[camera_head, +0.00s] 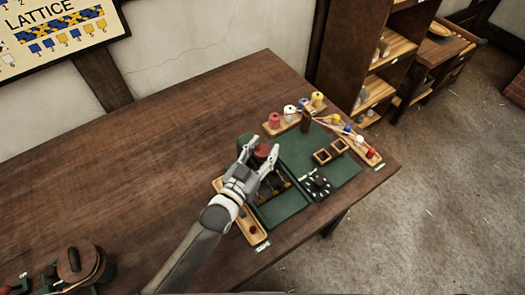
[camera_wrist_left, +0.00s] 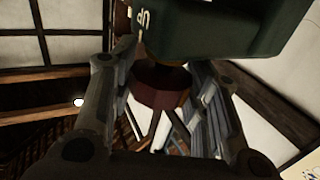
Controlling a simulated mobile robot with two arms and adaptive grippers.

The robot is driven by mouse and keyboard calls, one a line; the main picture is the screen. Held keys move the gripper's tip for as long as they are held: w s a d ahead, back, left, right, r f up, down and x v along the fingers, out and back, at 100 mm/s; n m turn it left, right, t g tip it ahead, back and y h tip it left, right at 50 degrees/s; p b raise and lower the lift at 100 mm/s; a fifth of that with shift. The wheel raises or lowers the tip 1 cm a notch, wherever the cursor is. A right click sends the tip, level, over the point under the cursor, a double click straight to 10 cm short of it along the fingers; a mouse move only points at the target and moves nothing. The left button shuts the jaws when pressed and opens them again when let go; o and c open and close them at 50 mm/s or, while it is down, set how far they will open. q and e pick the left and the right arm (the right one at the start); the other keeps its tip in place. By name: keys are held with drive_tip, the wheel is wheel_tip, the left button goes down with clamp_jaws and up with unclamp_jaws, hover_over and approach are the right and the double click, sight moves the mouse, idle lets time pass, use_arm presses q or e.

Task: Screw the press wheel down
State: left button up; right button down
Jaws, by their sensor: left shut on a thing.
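The press wheel looks like a dark red round knob (camera_head: 262,150), standing over a dark green press (camera_head: 283,207). My left gripper (camera_head: 261,157) is at the wheel with a finger on either side of it. In the left wrist view the dark red wheel (camera_wrist_left: 158,84) sits between the two fingers of my left gripper (camera_wrist_left: 166,82), which are shut on it. A dark green body (camera_wrist_left: 215,25) with white marks fills the top of that view. My gripper and forearm hide much of the press in the head view. My right gripper is not in view.
Colored spools (camera_head: 290,112) stand behind. A wooden tray (camera_head: 251,229) is in front. The table's left middle (camera_head: 150,150) is clear.

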use_arm(q)
drive_tip(key=m+g+h+b, duration=0.1)
drive_tip(key=m+g+h, duration=0.1)
drive_tip(key=h, duration=0.1)
drive_tip(key=shift+w+a+f+m+b, duration=0.1)
drive_tip(key=shift+a+f+m+b, duration=0.1)
drive_tip(key=shift+m+b, duration=0.15)
drive_tip(key=m+g+h+b, duration=0.3)
drive_tip(key=shift+g+b, duration=0.3)
drive_tip(key=shift+g, duration=0.1)
drive_tip(key=shift+d+m+g+h+b, duration=0.1)
drive_tip(key=shift+m+g+h+b, duration=0.6)
drive_tip(key=shift+g, duration=0.4)
drive_tip(key=shift+r+m+g+h+b, duration=0.15)
drive_tip(key=shift+m+g+h+b, duration=0.25)
drive_tip(key=shift+m+g+b, duration=0.3)
drive_tip(key=shift+g, duration=0.4)
drive_tip(key=o, duration=1)
drive_tip(key=shift+d, duration=0.1)
drive_tip(key=shift+o, duration=0.2)
